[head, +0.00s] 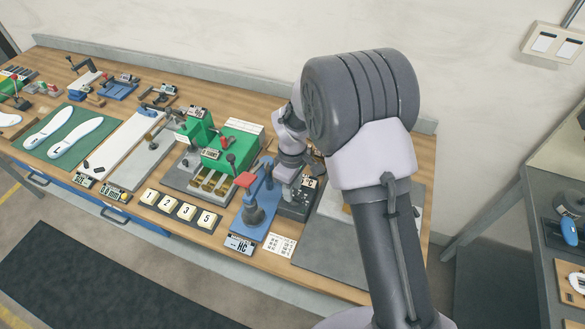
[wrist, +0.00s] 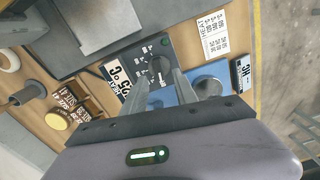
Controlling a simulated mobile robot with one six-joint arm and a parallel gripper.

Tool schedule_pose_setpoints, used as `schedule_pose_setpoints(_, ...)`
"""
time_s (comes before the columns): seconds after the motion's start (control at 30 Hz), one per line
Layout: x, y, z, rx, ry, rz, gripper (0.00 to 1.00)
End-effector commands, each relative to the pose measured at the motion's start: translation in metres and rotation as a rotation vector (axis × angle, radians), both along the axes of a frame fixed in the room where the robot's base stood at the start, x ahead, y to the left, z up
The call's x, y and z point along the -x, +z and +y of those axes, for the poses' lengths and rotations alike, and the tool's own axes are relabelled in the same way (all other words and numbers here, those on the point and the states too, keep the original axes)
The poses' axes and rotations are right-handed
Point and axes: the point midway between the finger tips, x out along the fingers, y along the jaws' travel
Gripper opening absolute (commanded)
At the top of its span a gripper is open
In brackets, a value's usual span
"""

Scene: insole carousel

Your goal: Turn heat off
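In the head view the dark box (head: 298,207) stands on the bench right of the blue fixture, partly hidden by my arm. My gripper (wrist: 161,78) points down at the box with its two fingers apart. The knob shows between and just beyond the fingertips; I cannot tell whether they touch it. In the head view the fingertips are hard to make out.
A green press (head: 232,146) stands further left. A grey plate (head: 335,255) lies to the right. A printed card (head: 282,245) lies at the front.

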Motion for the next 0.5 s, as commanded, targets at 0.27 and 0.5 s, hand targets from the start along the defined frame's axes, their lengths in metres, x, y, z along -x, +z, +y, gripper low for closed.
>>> schedule_pose_setpoints(0.27,-0.001,0.092,0.0,-0.001,-0.001,-0.004,0.35)
schedule_pose_setpoints(0.5,0.0,0.144,0.0,0.0,0.0,-0.002,0.35)
